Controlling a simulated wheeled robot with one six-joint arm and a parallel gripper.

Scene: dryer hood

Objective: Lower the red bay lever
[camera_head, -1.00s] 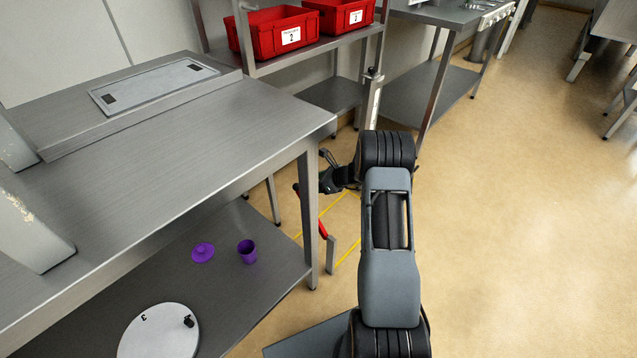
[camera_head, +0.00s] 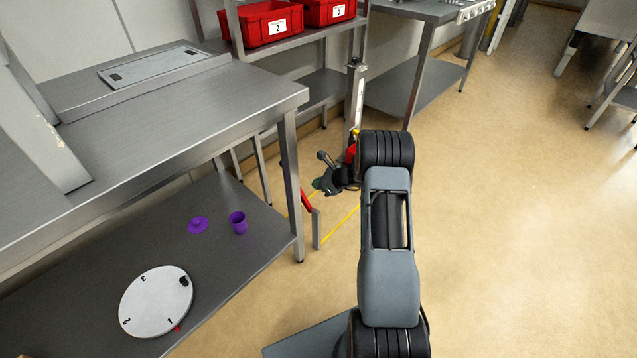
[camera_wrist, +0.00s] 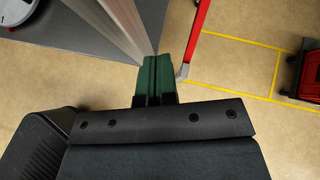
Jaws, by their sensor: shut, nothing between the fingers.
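A red bar (camera_head: 306,201), which looks like the bay lever, slants down behind the table's front leg and ends near a short grey upright plate (camera_head: 316,229). The leg hides part of it. It also shows in the wrist view (camera_wrist: 198,32), right of my fingers, with a grey end. My gripper (camera_head: 320,184) is just right of the leg, beside the bar in the picture. In the wrist view its green fingers (camera_wrist: 152,78) are together and empty, with a visible gap between them and the bar.
The steel table leg (camera_wrist: 112,25) is close left of my fingers. Yellow floor lines (camera_wrist: 235,95) mark a bay, with a red object (camera_wrist: 303,72) at the right. A lower shelf holds a purple cup (camera_head: 238,223) and a numbered disc (camera_head: 157,302). Open floor lies right.

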